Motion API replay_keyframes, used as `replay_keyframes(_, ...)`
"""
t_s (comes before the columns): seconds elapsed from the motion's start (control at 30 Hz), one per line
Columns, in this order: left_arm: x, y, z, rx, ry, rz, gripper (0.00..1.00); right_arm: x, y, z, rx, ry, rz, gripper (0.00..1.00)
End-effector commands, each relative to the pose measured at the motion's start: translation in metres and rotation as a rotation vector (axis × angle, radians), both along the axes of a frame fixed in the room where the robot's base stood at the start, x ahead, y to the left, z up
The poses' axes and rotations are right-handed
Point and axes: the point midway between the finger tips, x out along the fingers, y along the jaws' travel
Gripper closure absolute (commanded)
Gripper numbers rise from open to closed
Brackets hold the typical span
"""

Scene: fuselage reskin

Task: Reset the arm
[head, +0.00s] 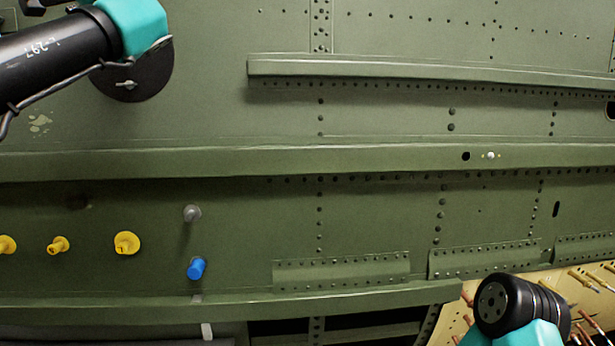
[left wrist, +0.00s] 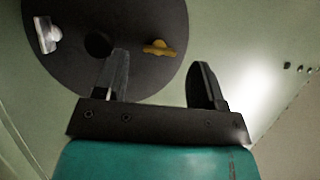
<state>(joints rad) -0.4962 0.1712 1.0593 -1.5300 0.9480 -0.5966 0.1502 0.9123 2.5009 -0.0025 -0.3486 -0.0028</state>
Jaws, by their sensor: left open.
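My left gripper (left wrist: 160,75) is open in the left wrist view, with its two fingers apart and nothing seen between them. In that view a dark round disc (left wrist: 70,55) lies beyond the left finger, which overlaps its lower part. The disc carries a pale fitting (left wrist: 46,35) and a yellow wing-shaped fitting (left wrist: 158,48). In the head view the disc (head: 155,82) shows at the upper left below my teal left wrist; the left fingers are out of that picture. My right arm shows at the lower right, but its gripper is not visible.
A green riveted fuselage wall (head: 380,215) with long raised stringers (head: 330,158) fills the head view. Several yellow fasteners (head: 127,243), a grey one (head: 192,213) and a blue one (head: 197,268) stick out at the lower left. A tan board (head: 455,318) with several pegs is at the lower right.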

Motion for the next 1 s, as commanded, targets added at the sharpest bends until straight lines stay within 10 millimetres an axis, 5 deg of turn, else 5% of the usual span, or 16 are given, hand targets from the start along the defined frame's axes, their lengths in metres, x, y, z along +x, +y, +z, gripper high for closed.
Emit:
replay_keyframes(0.43, -0.012, -0.007, 0.001, 0.0, 0.0, -0.002, 0.36, 0.0, 0.0, 0.0, 0.0, 0.0, 0.0, 0.57)
replay_keyframes(1.0, -0.086, -0.047, 0.0, 0.001, -0.001, -0.004, 0.36, 0.0, 0.0, 0.0, 0.0, 0.0, 0.0, 0.57)
